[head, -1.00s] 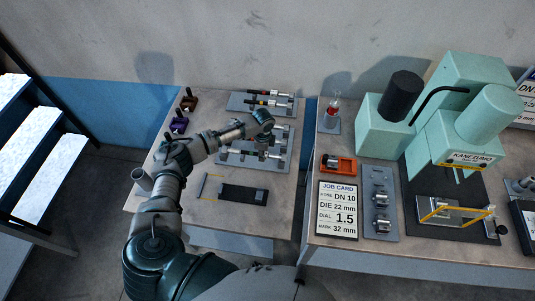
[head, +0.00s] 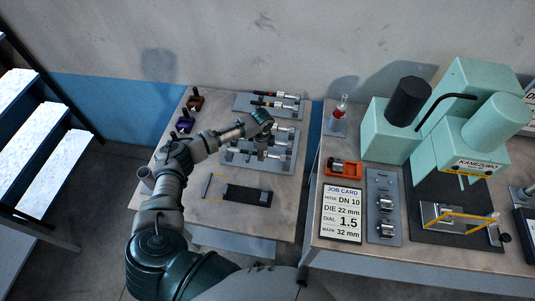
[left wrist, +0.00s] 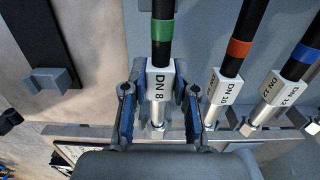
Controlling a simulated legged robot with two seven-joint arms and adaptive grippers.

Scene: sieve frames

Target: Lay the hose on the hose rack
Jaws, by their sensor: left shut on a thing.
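My left gripper (head: 262,153) points down over the grey hose rack (head: 233,160) on the left bench. In the left wrist view, my left gripper (left wrist: 159,92) is shut on a black hose (left wrist: 161,52) with a green band and a white DN 8 tag. Its metal end is at the rack's notched bar (left wrist: 90,131); I cannot tell if it rests there. To its right, an orange-banded DN 10 hose (left wrist: 240,48) and a blue-banded DN 12 hose (left wrist: 296,68) lie across the same bar. My right gripper is not in view.
A second rack (head: 243,104) with banded hoses stands behind. A black strip (head: 247,194) lies at the bench front. Purple (head: 185,122) and brown (head: 195,101) blocks stand at the back left. The right bench holds a job card (head: 341,213) and a green press (head: 455,115).

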